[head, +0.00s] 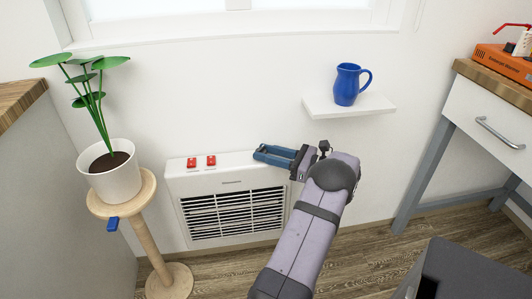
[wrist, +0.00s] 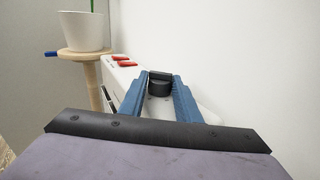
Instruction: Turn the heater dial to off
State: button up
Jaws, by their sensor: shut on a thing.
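The white heater (head: 258,182) is fixed low on the wall, with a dark slatted grille on its front. The black round dial (wrist: 159,88) shows in the wrist view, on the heater's top surface. My gripper (head: 259,154) is at the right part of the heater's top. Its blue fingers stand on either side of the dial and are shut on it. In the head view the fingers hide the dial. I cannot tell which setting the dial points to.
Two red switches (head: 191,162) (head: 211,160) sit on the heater's top left. A potted plant (head: 115,180) stands on a wooden stand (head: 150,190) at the left, with a blue tag (head: 113,224). A blue jug (head: 346,86) stands on a wall shelf (head: 340,110). A desk (head: 480,112) is at the right.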

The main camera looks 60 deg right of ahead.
jog(key=shift+w+d+n+g+y+b, duration=0.15)
jog(key=shift+n+g+y+b, duration=0.15)
jog(key=shift+n+y, duration=0.5)
jog(key=shift+s+d+n+g+y+b, duration=0.15)
jog(key=shift+n+g+y+b, duration=0.25)
jog(key=shift+y, duration=0.7)
jog(key=shift+w+r+n+y, duration=0.1)
jog(key=shift+r+n+y, duration=0.05)
jog(key=shift+n+y, duration=0.2)
jog(key=o, duration=1)
jog(key=shift+a+m+t+h+p, duration=0.15)
jog(key=shift+m+t+h+p, duration=0.25)
jog(key=shift+m+h, duration=0.45)
jog(key=shift+h, duration=0.7)
